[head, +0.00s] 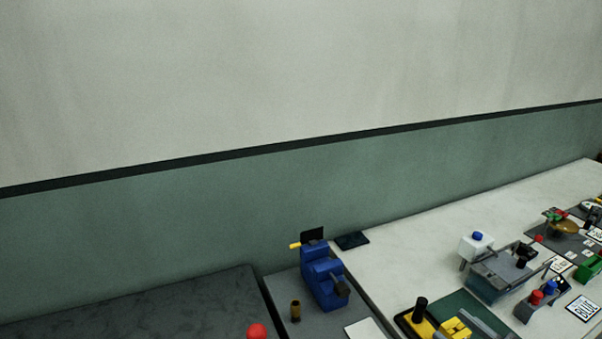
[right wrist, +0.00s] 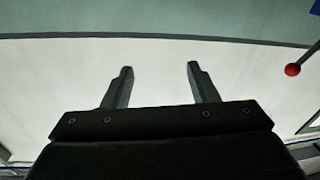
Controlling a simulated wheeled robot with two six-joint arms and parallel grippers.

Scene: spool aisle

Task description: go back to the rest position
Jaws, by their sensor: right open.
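My right gripper (right wrist: 160,68) shows in the right wrist view, its two dark fingers standing well apart. It is open, with nothing between the fingers; only a pale surface shows behind them. I cannot make out the right gripper clearly in the head view. My left gripper is in neither view.
A dark tabletop (head: 180,305) looks mostly clear. A red ball (right wrist: 292,70) is right of my right gripper.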

